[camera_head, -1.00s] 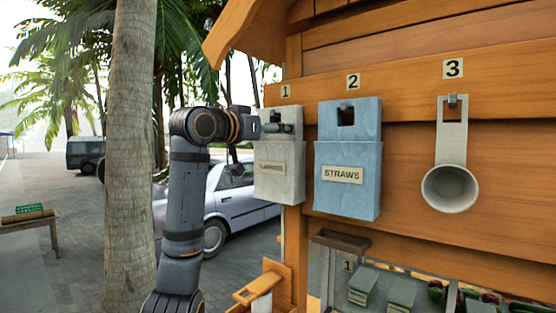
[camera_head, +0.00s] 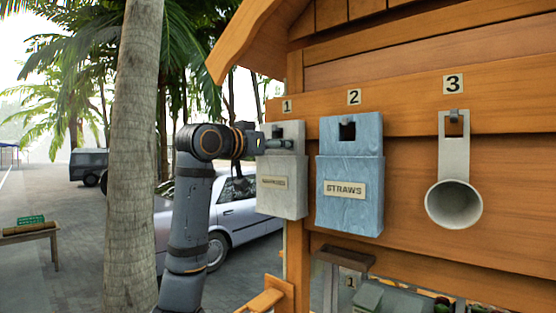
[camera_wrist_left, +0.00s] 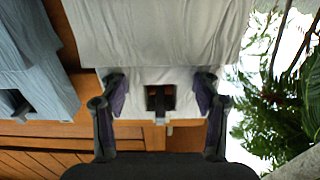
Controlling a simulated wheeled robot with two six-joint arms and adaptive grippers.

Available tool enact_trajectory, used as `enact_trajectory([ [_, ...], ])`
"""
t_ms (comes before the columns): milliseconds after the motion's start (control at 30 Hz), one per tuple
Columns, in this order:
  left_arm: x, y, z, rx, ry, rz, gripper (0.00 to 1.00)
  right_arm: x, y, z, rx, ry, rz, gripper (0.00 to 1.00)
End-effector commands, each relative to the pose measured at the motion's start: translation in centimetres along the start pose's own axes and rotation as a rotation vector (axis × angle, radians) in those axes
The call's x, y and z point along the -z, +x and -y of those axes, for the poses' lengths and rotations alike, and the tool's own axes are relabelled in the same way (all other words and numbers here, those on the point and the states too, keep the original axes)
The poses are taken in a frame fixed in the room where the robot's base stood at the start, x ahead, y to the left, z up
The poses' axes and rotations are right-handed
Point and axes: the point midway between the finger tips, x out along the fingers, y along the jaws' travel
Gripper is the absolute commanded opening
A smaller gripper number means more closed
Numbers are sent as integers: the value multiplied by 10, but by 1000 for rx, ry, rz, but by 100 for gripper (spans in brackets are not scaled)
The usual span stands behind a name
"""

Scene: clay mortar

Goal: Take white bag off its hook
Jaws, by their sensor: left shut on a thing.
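The white bag (camera_head: 282,188) hangs under the number 1 sign on the wooden wall, with a small label on its front. My left gripper (camera_head: 279,144) reaches it from the left and is shut on its upper part. In the left wrist view the two fingers of my left gripper (camera_wrist_left: 159,97) grip the white bag's narrow top (camera_wrist_left: 160,75) from both sides. The bag's square hole, with the dark hook (camera_wrist_left: 160,98) showing in it, lies between the fingers. My right gripper is not in view.
A blue bag (camera_head: 349,205) labelled STRAWS hangs close to the right under number 2. A grey cup holder (camera_head: 454,203) hangs under number 3. A brown ledge (camera_head: 344,257) juts out below. A palm trunk (camera_head: 133,150) and a parked car (camera_head: 240,205) stand to the left.

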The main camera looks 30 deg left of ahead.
Motion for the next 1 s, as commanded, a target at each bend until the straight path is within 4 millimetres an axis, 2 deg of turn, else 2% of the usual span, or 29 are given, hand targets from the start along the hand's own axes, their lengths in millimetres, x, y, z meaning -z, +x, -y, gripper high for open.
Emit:
enact_trajectory([
  [267,12,-1,-1,-2,-1,-4,31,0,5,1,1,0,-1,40],
  [1000,10,-70,0,0,1,-4,31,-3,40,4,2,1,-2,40],
])
